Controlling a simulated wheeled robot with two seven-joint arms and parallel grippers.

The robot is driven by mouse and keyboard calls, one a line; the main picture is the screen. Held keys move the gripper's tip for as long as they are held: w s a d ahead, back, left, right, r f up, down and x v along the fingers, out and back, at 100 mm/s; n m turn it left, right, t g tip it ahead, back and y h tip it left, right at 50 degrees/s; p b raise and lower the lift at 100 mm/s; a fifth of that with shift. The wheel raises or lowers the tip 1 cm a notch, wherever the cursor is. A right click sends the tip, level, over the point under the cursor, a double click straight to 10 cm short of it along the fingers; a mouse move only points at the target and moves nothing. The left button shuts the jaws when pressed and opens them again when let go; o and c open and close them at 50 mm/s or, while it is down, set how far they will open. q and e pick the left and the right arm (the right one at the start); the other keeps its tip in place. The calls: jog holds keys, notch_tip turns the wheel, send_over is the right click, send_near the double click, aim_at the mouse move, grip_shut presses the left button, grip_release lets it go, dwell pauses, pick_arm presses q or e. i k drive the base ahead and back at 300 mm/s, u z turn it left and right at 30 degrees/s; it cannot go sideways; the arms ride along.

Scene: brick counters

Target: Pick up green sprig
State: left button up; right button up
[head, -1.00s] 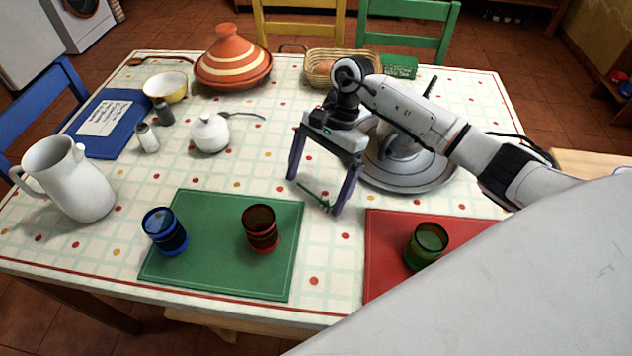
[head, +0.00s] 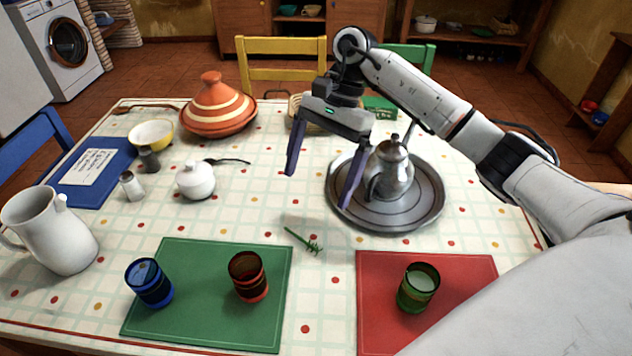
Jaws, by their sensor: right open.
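The green sprig (head: 303,240) lies on the checked tablecloth, just beyond the gap between the green mat and the red mat. My right gripper (head: 319,190) is open and empty, its two purple fingers pointing down. It is raised above the table, and in the head view its fingertips appear above and beyond the sprig. The sprig is in full view. My left gripper does not show.
A metal teapot (head: 391,168) on a round tray (head: 422,212) stands close to the right finger. A dark red glass (head: 248,277) and a blue glass (head: 149,283) stand on the green mat (head: 205,330). A green glass (head: 418,288) stands on the red mat (head: 375,335).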

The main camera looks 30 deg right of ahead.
aim_at(313, 248)
jog(key=k, duration=1.5)
